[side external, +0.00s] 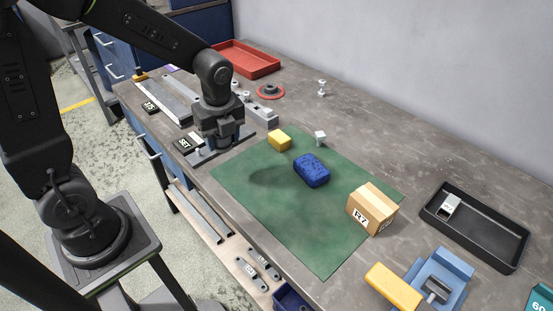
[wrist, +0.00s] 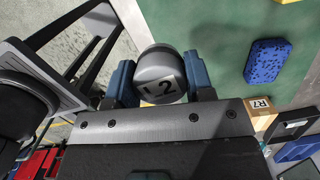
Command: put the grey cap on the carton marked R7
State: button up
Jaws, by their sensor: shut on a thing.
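In the side view my gripper (side external: 217,147) hangs over the left end of the green mat, and I cannot make out the cap there. The carton marked R7 (side external: 373,209) stands upright at the mat's right edge, well apart from my gripper. Its R7 label faces the front. The carton also shows in the wrist view (wrist: 262,115), at the lower right.
The sponge lies between my gripper and the carton. A black tray (side external: 480,255) and a blue fixture (side external: 452,268) stand at the right.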

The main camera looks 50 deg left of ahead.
jog(key=shift+w+r, duration=0.15)
jog(key=w+d+r+m, duration=0.3)
jog(key=w+d, duration=0.4)
jog(key=d, duration=0.3)
jog(key=w+d+r+m, duration=0.2)
jog(key=w+d+r, duration=0.1)
jog(key=w+d, duration=0.5)
send_over(366, 207)
jog(key=shift+t, duration=0.3)
notch_tip(366, 207, down, 6)
jog(key=shift+s+a+f, duration=0.1)
jog(key=shift+f, duration=0.15)
jog(key=shift+d+f, duration=0.3)
jog(key=shift+f, duration=1.9)
